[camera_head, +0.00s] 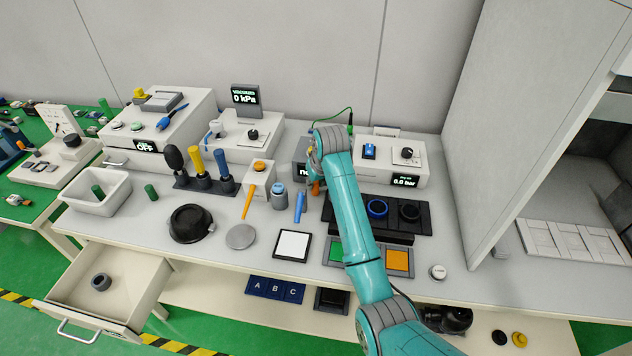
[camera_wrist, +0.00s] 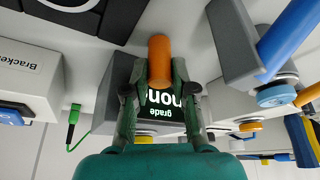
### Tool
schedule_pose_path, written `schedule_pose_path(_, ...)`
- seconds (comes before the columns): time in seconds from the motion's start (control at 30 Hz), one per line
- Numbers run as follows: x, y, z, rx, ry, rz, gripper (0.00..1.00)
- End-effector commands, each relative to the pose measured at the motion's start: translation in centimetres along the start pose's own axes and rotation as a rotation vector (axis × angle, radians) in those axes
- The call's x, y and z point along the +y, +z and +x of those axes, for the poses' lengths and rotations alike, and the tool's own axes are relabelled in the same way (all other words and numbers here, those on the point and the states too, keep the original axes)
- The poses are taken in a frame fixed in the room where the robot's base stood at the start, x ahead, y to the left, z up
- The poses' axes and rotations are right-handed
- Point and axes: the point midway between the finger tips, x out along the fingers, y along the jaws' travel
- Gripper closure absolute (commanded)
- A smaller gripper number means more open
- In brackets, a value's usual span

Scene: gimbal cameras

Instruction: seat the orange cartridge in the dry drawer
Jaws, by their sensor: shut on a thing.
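My gripper (camera_wrist: 158,95) is shut on the orange cartridge (camera_wrist: 159,58), a short orange cylinder between the two fingers in the wrist view. In the head view the orange cartridge (camera_head: 316,188) shows as a small orange piece below my wrist, over the back-middle of the bench. My fingers are mostly hidden there by the arm. An open drawer (camera_head: 130,290) sticks out under the bench at the lower left, far from my gripper. A dark grey ring (camera_head: 101,282) lies or is fixed in it. No label reading "dry" is visible on the drawer.
A dark display box (camera_head: 301,172) stands close behind my gripper. A rack with two round sockets (camera_head: 408,221) is at right.

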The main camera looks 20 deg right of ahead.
Motion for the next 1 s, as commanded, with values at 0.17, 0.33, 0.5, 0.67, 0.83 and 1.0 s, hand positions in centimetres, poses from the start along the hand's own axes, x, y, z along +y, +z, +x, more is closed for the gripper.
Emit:
schedule_pose_path(0.17, 0.0, 0.0, 0.0, 0.0, 0.0, 0.0, 1.0)
schedule_pose_path(0.33, 0.0, 0.1, 0.2, 0.0, 0.0, 0.0, 0.72)
schedule_pose_path(0.5, 0.0, 0.1, 0.2, 0.0, 0.0, 0.0, 0.64)
schedule_pose_path(0.67, 0.0, 0.1, 0.1, 0.0, 0.0, 0.0, 0.64)
schedule_pose_path(0.83, 0.0, -0.1, -1.0, 0.002, 0.0, 0.0, 0.64)
schedule_pose_path(1.0, 0.0, -0.1, -4.0, 0.004, 0.001, 0.0, 0.64)
